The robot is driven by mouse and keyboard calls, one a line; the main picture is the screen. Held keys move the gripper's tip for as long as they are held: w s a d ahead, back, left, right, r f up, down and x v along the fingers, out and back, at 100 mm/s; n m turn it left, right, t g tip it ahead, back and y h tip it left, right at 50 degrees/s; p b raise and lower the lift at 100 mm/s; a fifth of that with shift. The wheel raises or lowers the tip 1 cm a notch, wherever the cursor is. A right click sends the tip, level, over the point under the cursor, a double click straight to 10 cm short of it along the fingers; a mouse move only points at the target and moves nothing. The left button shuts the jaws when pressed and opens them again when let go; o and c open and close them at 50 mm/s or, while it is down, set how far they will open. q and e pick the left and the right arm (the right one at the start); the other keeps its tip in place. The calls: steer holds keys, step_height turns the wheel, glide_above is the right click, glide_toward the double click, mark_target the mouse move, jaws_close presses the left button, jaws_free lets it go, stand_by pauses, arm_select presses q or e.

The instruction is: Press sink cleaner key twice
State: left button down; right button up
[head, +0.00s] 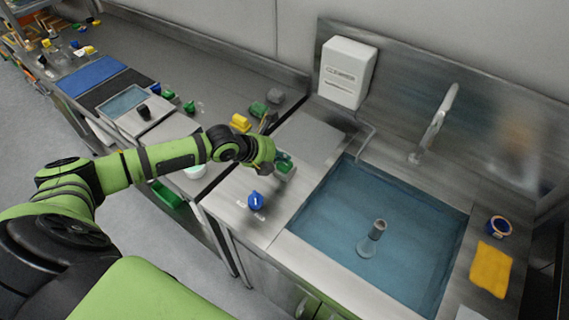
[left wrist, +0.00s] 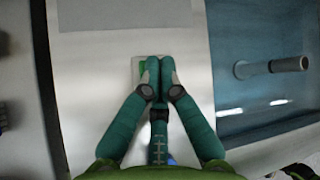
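The sink cleaner key seems to be the small green piece on a pale base beside the sink. Its base (head: 287,173) shows under my left gripper (head: 281,159) in the head view. In the left wrist view the green key (left wrist: 142,68) is partly hidden behind the fingertips of my left gripper (left wrist: 160,64). The two fingers are together with nothing seen between them. The fingertips are over or at the key; I cannot tell whether they touch it. My right gripper is not in view.
The water-filled sink (head: 335,215) lies right of the key, with an upright drain pipe (head: 377,229) in it. A blue knob (head: 256,201) stands in front of the key. A white dispenser (head: 347,72) and a faucet (head: 437,118) are at the back. Yellow blocks (head: 240,122) stand behind-left.

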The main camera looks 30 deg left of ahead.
mark_target(282, 164)
arm_select(q)
steer(key=shift+f+b, duration=0.65)
steer(key=shift+f, duration=0.25)
stand_by(0.8)
steer(key=shift+r, duration=0.1)
steer(key=shift+r+p, duration=1)
steer(key=shift+r, duration=0.15)
steer(key=shift+r, duration=0.15)
step_height(282, 164, up, 5)
steer(key=p, duration=0.4)
stand_by(1.6)
